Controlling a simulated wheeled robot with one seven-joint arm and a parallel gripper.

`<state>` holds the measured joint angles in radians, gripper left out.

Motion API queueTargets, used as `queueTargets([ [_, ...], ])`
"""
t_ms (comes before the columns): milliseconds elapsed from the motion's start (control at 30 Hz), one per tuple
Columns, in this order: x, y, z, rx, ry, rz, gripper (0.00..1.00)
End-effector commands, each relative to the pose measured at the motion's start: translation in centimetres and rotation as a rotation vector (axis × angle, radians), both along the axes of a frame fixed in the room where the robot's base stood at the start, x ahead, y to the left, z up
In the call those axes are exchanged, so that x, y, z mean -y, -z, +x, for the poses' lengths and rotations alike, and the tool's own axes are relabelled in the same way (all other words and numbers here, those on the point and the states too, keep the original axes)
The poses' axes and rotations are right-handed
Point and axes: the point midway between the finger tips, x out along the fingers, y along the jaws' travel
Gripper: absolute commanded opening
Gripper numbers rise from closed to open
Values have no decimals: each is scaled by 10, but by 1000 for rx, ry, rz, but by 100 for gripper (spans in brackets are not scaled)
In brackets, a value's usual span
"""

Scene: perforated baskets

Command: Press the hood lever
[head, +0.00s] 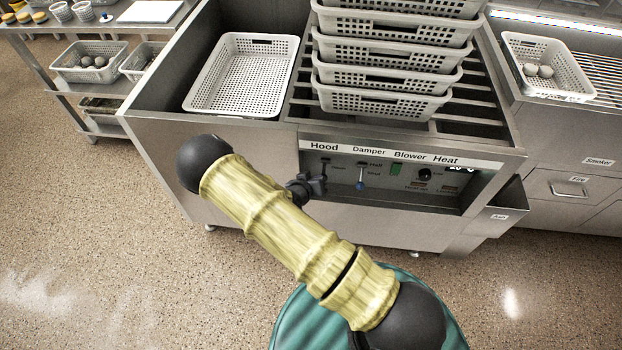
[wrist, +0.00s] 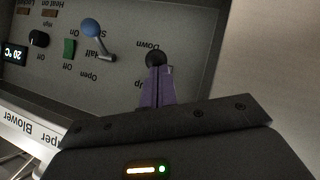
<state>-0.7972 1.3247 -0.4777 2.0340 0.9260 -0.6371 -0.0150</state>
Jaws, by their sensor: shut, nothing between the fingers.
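The hood lever (head: 325,162) is at the left end of the control panel, under the "Hood" label. In the wrist view, which is upside down, its round black knob (wrist: 155,58) sits beside the "Down" marking. My gripper (head: 318,185) is in front of the lever's lower part in the head view and hides some of it. In the wrist view my purple fingers (wrist: 158,75) are together and empty, with their tips overlapping the knob's edge. I cannot tell whether they touch it. The lever's shaft is hidden behind the fingers.
The blue-knobbed damper lever (head: 360,184) is just right of the hood lever. A green blower switch (head: 396,169) and black heat knob (head: 424,174) follow. Above, an empty white basket (head: 190,98) stands left of stacked baskets (head: 385,103). The floor (head: 120,220) at left is clear.

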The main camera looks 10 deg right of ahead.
Motion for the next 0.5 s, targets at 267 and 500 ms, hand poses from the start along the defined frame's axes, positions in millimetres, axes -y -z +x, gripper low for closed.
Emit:
queueTargets([
  [267,9,19,-2,0,21,3,0],
  [500,9,15,-2,-1,20,3,0],
])
